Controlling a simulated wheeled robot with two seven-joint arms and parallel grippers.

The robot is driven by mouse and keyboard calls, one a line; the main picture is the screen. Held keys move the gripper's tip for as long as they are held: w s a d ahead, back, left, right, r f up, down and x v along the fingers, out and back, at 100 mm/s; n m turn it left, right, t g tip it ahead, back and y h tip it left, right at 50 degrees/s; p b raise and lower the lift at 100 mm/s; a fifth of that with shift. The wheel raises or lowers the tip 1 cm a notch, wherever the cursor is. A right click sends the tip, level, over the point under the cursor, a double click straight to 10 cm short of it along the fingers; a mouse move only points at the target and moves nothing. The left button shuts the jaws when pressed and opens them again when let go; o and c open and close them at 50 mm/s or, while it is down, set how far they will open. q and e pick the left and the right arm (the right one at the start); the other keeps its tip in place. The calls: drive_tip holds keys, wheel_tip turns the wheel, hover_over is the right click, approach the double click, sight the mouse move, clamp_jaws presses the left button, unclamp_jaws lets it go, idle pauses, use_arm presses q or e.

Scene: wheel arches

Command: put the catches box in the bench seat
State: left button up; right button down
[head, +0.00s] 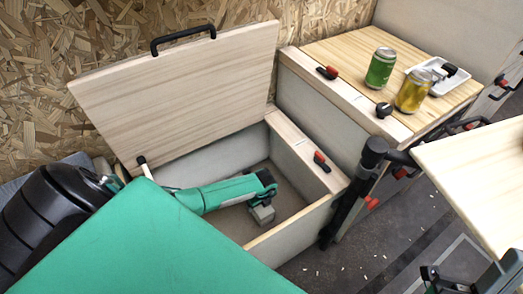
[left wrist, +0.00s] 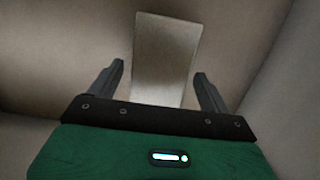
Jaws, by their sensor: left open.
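The bench seat (head: 290,244) is a pale wooden box with its lid (head: 190,95) raised. A small grey box (head: 262,215), which I take as the catches box, is inside it and appears to rest on its floor. My left gripper (head: 262,203) reaches down inside the seat, just above the grey box. In the left wrist view, the box is a pale block (left wrist: 165,50) between and beyond the open fingers (left wrist: 158,70), with gaps on both sides. A dark and green part (head: 445,280) at the bottom right may be my right gripper; its fingers are unclear.
A green panel (head: 150,245) covers the lower left foreground. A wooden counter to the right holds a green can (head: 380,68), a yellow can (head: 413,91) and a white tray (head: 435,80). A red-and-black catch (head: 322,161) sits on the seat's right ledge. A pale tabletop (head: 480,170) juts in at right.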

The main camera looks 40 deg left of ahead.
use_arm(q)
drive_tip(key=r, duration=0.1)
drive_tip(key=r+p, duration=0.1)
drive_tip(key=r, duration=0.2)
drive_tip(key=shift+d+p, duration=0.25)
drive_tip(key=shift+p, duration=0.05)
drive_tip(key=r, duration=0.1)
drive_tip(key=r+p, duration=0.1)
drive_tip(key=r, duration=0.1)
drive_tip(key=shift+s+d+r, duration=0.2)
drive_tip(key=shift+d+r, duration=0.05)
drive_tip(key=shift+r, duration=0.25)
use_arm(e)
drive_tip(key=w+a+f+g, duration=0.2)
drive_tip(key=f+g, duration=0.2)
drive_tip(key=f, duration=0.2)
drive_tip(key=w+a+f+g+h, duration=0.1)
drive_tip(key=w+a+f+g, duration=0.1)
drive_tip(key=f+g, duration=0.3)
drive_tip(key=shift+w+a+f+h, duration=0.3)
drive_tip(key=shift+w+a+f, duration=0.05)
drive_tip(key=shift+w, duration=0.45)
